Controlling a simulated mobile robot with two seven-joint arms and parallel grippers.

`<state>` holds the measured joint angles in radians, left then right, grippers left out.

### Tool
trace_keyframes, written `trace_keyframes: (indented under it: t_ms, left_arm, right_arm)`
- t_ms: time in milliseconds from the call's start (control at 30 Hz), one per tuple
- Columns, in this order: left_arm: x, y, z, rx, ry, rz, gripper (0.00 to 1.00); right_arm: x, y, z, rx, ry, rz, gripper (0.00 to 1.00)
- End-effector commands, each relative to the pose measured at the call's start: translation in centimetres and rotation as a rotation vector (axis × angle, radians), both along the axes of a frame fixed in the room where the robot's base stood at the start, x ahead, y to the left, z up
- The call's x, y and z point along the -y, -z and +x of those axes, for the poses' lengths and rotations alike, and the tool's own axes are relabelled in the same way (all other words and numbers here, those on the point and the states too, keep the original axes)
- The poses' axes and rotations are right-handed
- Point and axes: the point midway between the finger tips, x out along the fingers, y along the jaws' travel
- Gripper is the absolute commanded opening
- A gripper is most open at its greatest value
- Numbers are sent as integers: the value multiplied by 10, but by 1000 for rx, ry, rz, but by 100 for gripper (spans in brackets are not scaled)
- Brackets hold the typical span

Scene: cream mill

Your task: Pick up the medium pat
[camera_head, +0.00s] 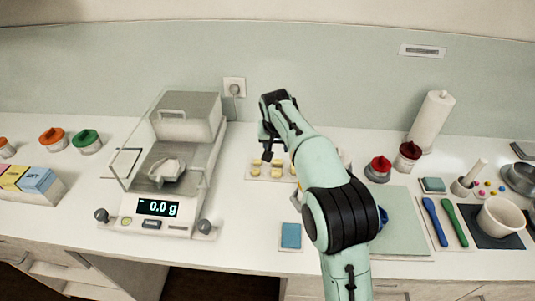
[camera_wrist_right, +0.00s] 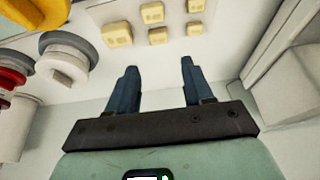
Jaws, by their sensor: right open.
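Several pale yellow pats (camera_wrist_right: 117,34) lie in rows on a light board (camera_head: 262,179), partly hidden by my right arm in the head view. In the right wrist view they differ in size: the left one looks largest, the right one (camera_wrist_right: 194,28) smaller, and a middle one (camera_wrist_right: 158,36) lies between them. I cannot tell for certain which is the medium pat. My right gripper (camera_wrist_right: 158,66) is open and empty, its fingers pointing toward the pats but apart from them. In the head view the right gripper (camera_head: 270,150) hangs above the board. My left gripper is out of view.
A balance (camera_head: 158,209) with a clear shield reads 0.0 g, left of the board. A blue pad (camera_head: 291,236) lies in front. Red-lidded jars (camera_head: 379,167) and a paper roll (camera_head: 432,122) stand to the right. The counter between balance and board is clear.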

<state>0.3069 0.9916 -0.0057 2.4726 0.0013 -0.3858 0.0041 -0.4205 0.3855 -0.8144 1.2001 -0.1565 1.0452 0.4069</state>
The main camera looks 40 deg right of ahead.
Motion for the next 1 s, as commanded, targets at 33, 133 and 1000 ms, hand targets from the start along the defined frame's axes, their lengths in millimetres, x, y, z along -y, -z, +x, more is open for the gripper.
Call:
trace_keyframes:
  t_ms: [33,133,1000]
  left_arm:
    - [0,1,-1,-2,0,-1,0]
    - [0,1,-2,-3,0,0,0]
    - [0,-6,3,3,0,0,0]
  right_arm:
    - [2,7,1,-4,1,0,51]
    - [7,25,6,-6,3,-1,51]
    - [36,118,41,0,1,0,51]
